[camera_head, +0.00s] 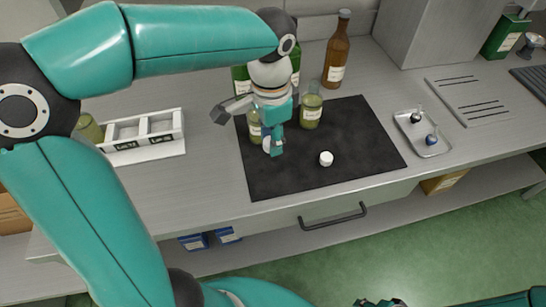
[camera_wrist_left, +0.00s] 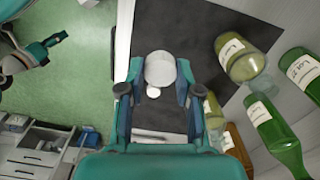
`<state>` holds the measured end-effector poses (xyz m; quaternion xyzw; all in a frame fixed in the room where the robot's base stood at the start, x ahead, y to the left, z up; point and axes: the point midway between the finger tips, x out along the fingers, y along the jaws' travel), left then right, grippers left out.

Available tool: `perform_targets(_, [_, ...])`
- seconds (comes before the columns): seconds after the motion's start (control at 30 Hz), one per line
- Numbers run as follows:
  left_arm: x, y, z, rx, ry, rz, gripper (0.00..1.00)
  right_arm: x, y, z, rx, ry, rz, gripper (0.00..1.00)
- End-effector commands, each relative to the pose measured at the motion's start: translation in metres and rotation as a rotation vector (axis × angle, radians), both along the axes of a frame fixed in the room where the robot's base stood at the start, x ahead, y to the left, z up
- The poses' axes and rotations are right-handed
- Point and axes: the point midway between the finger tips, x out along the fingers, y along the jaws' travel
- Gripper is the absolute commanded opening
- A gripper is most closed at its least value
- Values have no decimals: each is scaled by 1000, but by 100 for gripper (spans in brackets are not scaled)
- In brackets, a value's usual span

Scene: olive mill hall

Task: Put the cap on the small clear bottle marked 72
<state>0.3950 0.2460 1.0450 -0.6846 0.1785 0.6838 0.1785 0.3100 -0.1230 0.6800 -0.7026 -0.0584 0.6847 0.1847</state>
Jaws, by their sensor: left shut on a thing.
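My left gripper (camera_head: 272,148) is above the left part of the black mat, shut on a white round cap (camera_wrist_left: 160,68). In the head view the fingers mostly hide this cap. A small clear bottle (camera_head: 311,110) with yellowish contents and a pale label stands upright just right of the gripper; it also shows in the left wrist view (camera_wrist_left: 238,55). A second similar bottle (camera_head: 254,128) is partly hidden behind the gripper. I cannot read the number on either label. My right gripper (camera_head: 380,303) is barely in view at the bottom edge; its jaws are unclear.
Another white cap (camera_head: 326,158) lies on the black mat (camera_head: 365,140). A brown bottle (camera_head: 336,55) and green bottles stand behind. A white rack (camera_head: 150,130) is at left, a metal tray (camera_head: 422,133) with small dark items at right. The mat's right part is clear.

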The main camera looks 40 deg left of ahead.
Motion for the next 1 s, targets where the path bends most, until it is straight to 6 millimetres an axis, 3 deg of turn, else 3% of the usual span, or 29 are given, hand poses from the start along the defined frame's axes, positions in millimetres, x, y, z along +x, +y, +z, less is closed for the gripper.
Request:
perform_targets(0.03, [1,-1,15,-2,-5,-1,21,0,0,1,0,0,0,42])
perform_targets(0.2, [1,-1,48,-1,-4,0,21,0,0,3,0,0,0,42])
perform_targets(0.4, [0,0,68,0,0,0,21,0,0,5,0,0,0,42])
perform_targets(1.0, [4,-1,64,4,5,14,21,0,0,5,0,0,0,42])
